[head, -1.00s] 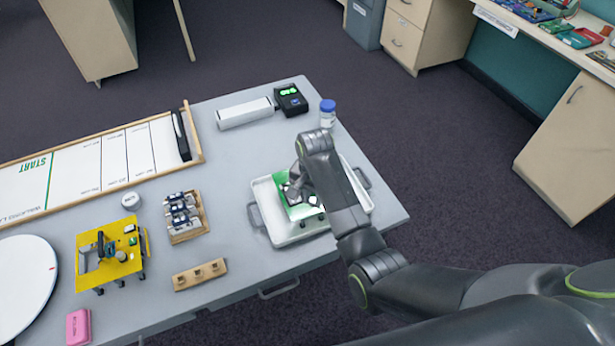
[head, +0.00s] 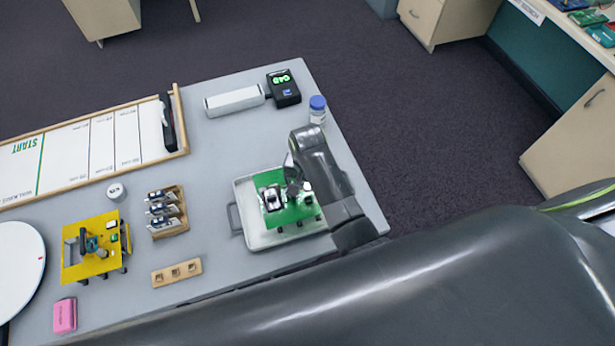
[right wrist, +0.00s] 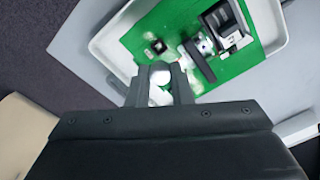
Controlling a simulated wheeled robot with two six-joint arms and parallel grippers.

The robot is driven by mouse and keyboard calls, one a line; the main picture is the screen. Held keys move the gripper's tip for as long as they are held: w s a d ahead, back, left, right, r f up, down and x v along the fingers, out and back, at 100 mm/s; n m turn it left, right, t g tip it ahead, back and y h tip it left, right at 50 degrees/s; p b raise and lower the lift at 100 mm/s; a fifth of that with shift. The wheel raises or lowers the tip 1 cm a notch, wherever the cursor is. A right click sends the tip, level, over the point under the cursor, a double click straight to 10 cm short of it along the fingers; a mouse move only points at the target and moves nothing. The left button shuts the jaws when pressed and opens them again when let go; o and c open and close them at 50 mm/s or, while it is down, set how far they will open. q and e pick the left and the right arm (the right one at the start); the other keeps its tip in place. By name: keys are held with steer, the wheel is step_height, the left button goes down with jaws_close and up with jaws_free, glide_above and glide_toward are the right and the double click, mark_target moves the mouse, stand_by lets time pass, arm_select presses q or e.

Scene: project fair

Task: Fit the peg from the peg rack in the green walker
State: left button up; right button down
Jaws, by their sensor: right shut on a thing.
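The green walker (head: 284,222) is a green board on short dark legs, standing in a pale tray (head: 240,192). It carries a black-and-white part and a small dark square socket (right wrist: 157,46), clear in the right wrist view. My right gripper (head: 296,186) is over the board's right part. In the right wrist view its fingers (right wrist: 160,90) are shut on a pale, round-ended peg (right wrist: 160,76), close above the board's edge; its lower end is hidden. A small wooden block with several square holes, seemingly the peg rack (head: 177,272), lies left of the tray. My left gripper is not in view.
A yellow walker (head: 92,262), a wooden rack of small dark parts (head: 166,211) and a pink block (head: 65,316) are at the left. A blue-capped bottle (head: 317,110) stands behind my right arm. Table between rack and tray is clear.

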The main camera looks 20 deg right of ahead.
steer(key=f, duration=0.4)
steer(key=shift+w+d+b, duration=0.1)
steer(key=shift+d+b, duration=0.15)
steer(key=shift+b, duration=0.05)
steer(key=shift+a+f+b, duration=0.1)
steer(key=shift+f+b, duration=0.3)
steer(key=shift+f, duration=0.35)
steer(key=shift+r, duration=0.2)
steer(key=shift+p, duration=0.4)
steer(key=shift+f+p, duration=0.3)
steer(key=shift+f, duration=0.7)
stand_by(1.3)
steer(key=c, duration=1.2)
jaws_free()
steer(key=shift+r, duration=3.75)
